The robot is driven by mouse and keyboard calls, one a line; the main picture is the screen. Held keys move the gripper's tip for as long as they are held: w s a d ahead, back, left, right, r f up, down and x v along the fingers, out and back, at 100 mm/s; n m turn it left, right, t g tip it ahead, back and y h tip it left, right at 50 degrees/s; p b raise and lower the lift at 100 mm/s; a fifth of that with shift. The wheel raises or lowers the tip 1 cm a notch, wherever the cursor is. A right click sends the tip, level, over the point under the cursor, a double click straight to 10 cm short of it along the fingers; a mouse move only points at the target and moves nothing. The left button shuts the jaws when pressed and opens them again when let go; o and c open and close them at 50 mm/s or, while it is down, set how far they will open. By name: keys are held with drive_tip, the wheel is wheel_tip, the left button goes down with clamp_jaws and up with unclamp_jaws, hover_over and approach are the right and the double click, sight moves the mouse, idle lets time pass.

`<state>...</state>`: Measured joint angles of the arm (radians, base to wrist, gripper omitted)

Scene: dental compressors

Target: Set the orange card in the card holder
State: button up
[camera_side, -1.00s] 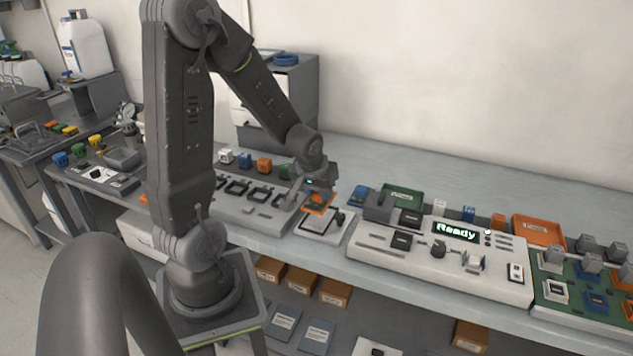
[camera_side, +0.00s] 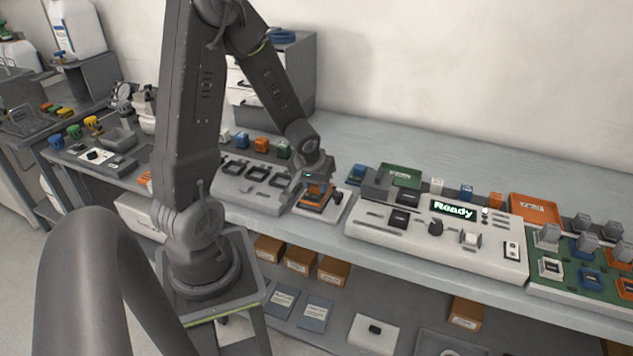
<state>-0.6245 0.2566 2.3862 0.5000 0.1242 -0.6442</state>
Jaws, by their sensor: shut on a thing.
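My gripper (camera_side: 318,184) points down over a small light-based station (camera_side: 334,214) in the middle of the bench. It is shut on the orange card (camera_side: 317,195), which shows as small orange patches under and between the fingers. The card is low over the station; I cannot tell whether it touches it. The fingers hide much of the card. A small dark part stands at the station's right side. I cannot make out for sure which part is the card holder.
A white console (camera_side: 400,245) with a lit "Ready" display stands to the right, and a grey unit with dark slots (camera_side: 240,190) to the left. Coloured cubes line the back. An orange tray (camera_side: 536,209) and a green tray (camera_side: 401,174) lie behind the console. The bench's back strip is clear.

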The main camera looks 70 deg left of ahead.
drive_tip(key=shift+f, duration=0.7)
idle(1.1)
drive_tip(key=o, duration=1)
drive_tip(key=shift+o, duration=0.5)
drive_tip(key=shift+o, duration=1.1)
drive_tip(key=shift+r, duration=3.55)
